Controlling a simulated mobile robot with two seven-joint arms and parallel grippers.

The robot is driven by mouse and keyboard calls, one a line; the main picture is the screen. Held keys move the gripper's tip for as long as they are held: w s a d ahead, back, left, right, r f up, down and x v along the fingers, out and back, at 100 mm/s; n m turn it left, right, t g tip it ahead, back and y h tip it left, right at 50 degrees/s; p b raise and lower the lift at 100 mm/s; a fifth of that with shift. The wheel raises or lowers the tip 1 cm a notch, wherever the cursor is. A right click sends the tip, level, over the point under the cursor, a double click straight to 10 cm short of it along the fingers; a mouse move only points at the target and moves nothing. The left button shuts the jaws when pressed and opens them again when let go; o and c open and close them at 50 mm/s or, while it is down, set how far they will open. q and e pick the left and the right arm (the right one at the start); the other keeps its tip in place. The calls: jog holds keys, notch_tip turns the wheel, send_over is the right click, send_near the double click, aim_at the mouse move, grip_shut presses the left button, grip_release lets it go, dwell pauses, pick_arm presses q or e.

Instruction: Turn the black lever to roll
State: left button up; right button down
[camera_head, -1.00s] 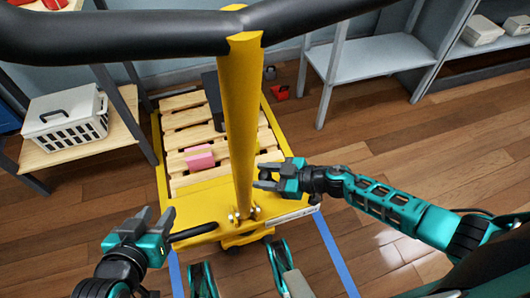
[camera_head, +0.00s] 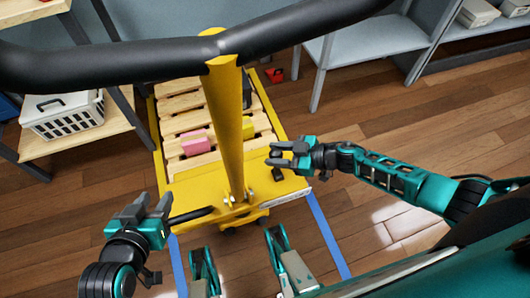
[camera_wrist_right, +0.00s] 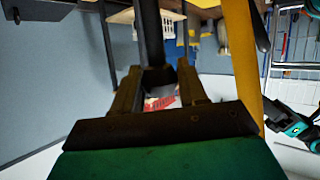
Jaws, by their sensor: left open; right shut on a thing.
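A short black lever (camera_head: 277,174) stands at the right of the yellow cart's front plate (camera_head: 215,190). My right gripper (camera_head: 273,155) is right by it in the head view, where the contact is too small to make out. In the right wrist view a black bar (camera_wrist_right: 150,35) runs between the jaws of my right gripper (camera_wrist_right: 158,80), which is shut on it. A longer black handle (camera_head: 190,216) sticks out to the left from the cart's front. My left gripper (camera_head: 146,207) is open and empty, apart from this handle and left of it.
The cart's yellow column (camera_head: 224,120) rises to a black handlebar (camera_head: 120,48) across the top. A pallet (camera_head: 178,122) with a pink box (camera_head: 196,142) lies behind the plate. Shelves stand left and right; a white basket (camera_head: 62,118) is on the left one. Floor at right is clear.

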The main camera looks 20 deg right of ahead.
jog(key=shift+w+d+r, duration=0.15)
jog(key=shift+w+d, duration=0.1)
jog(key=shift+d, duration=0.35)
jog(key=c, duration=1)
grip_release()
jog(key=shift+c, duration=0.2)
jog(key=o, duration=0.4)
jog(key=shift+a, duration=0.1)
jog(key=shift+s, duration=0.15)
jog(key=p+v, duration=0.3)
jog(key=v, duration=0.9)
jog(key=shift+s+d+p, duration=0.2)
jog(key=shift+d+p, duration=0.15)
jog(key=shift+a, duration=0.15)
